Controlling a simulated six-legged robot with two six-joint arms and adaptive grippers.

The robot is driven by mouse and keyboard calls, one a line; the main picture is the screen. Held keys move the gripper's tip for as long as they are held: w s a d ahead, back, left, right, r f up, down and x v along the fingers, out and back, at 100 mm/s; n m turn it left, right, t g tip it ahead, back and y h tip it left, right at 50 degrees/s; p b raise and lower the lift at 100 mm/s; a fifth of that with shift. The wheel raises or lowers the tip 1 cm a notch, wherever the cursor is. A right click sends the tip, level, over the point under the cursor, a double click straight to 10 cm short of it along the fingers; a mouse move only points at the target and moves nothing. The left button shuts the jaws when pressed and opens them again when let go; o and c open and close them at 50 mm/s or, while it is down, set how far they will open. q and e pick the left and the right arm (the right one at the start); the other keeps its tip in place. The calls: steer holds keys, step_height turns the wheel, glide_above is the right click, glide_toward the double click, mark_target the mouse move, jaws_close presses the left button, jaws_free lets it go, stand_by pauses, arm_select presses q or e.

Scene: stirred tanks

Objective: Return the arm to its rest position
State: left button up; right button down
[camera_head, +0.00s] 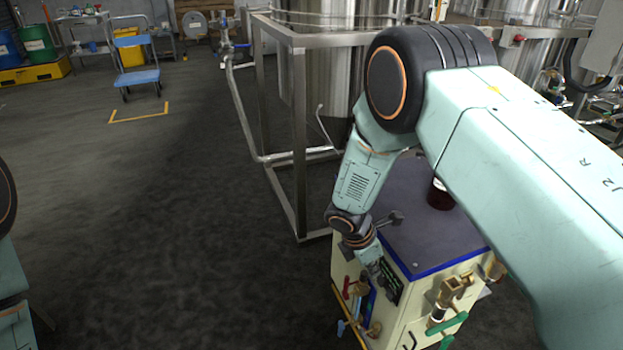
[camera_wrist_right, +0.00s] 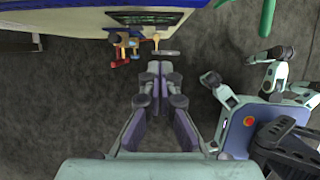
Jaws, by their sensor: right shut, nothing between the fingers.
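My right arm reaches in from the right in the head view, bent down at the elbow. My right gripper (camera_head: 374,266) is in front of the cream cabinet's (camera_head: 408,322) panel side, small and partly hard to make out. In the right wrist view the gripper (camera_wrist_right: 159,68) has its fingers together, with nothing between them. Its tips point toward the valves under the cabinet panel; I cannot tell whether they touch. Part of my left arm shows at the left edge of the head view, with its gripper out of frame.
The cabinet has red-handled (camera_head: 347,289) and green-handled (camera_head: 446,324) valves. A dark cup (camera_head: 440,195) stands on its top. A steel frame (camera_head: 301,150) around a tank is close behind. Open floor (camera_head: 150,230) lies to the left, with a blue cart (camera_head: 136,62) farther back.

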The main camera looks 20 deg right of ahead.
steer(key=s+a+f+m+t+y, duration=0.1)
steer(key=s+a+f+m+y, duration=0.4)
steer(key=s+a+m, duration=0.4)
steer(key=s+d+m+g, duration=0.1)
steer(key=s+d+m, duration=0.2)
steer(key=s+m, duration=0.7)
steer(key=s, duration=1.2)
steer(key=shift+s+d+r+h, duration=0.15)
steer(key=shift+s+h, duration=0.25)
